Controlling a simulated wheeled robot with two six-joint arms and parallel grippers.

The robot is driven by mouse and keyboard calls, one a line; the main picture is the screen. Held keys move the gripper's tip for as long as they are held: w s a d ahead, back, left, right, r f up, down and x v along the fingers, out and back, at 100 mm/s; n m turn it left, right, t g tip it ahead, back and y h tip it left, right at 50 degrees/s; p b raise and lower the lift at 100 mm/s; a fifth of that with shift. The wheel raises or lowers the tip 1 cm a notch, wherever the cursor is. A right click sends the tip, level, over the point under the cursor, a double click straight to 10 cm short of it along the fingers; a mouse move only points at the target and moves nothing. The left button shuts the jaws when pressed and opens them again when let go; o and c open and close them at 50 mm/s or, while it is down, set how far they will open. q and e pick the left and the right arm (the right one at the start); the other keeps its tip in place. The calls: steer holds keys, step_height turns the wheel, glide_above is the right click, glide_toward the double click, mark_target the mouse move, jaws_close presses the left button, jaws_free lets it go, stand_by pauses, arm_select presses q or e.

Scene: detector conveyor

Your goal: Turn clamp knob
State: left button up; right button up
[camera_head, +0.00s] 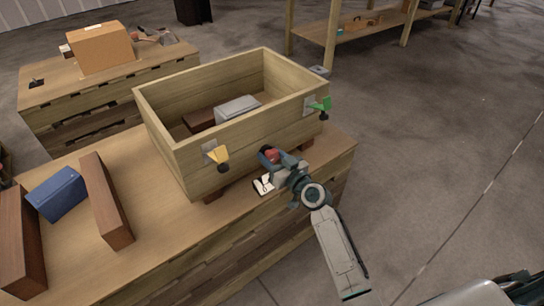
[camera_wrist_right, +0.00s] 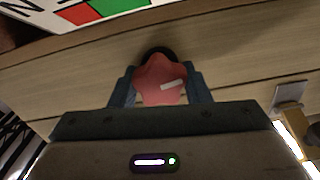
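A red lobed clamp knob (camera_wrist_right: 160,80) with a white mark sits on the wooden face of the open crate (camera_head: 232,165). The white mark is slightly tilted from level. My right gripper (camera_wrist_right: 160,88) has one finger on each side of the knob, and both fingers appear to touch it. In the head view my right gripper (camera_head: 270,156) is at the crate's front face, with a bit of the red knob (camera_head: 271,154) showing between its fingers. The knob's base is mostly hidden. My left gripper is not in view.
A white label (camera_head: 263,184) lies below the knob on the table (camera_head: 150,215). A blue box (camera_head: 57,194) stands between brown blocks at the left. The floor at right is clear.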

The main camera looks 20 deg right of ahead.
steer(key=shift+m, duration=0.3)
steer(key=m, duration=0.3)
steer(key=shift+m, duration=0.4)
steer(key=m, duration=0.3)
steer(key=shift+m, duration=0.3)
steer(key=m+p, duration=0.1)
steer(key=m, duration=0.1)
steer(key=shift+d+m, duration=0.1)
steer(key=shift+m, duration=0.3)
steer(key=m, duration=0.2)
steer(key=shift+m+p, duration=0.3)
steer(key=shift+p, duration=0.05)
steer(key=shift+f+m, duration=0.1)
steer(key=shift+m, duration=0.9)
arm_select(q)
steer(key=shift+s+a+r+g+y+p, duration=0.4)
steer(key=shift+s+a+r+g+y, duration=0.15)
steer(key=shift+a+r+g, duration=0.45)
arm_select(e)
steer(key=shift+m, duration=0.7)
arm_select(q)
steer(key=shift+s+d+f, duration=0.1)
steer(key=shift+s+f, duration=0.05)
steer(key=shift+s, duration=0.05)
arm_select(e)
steer(key=shift+f, duration=0.1)
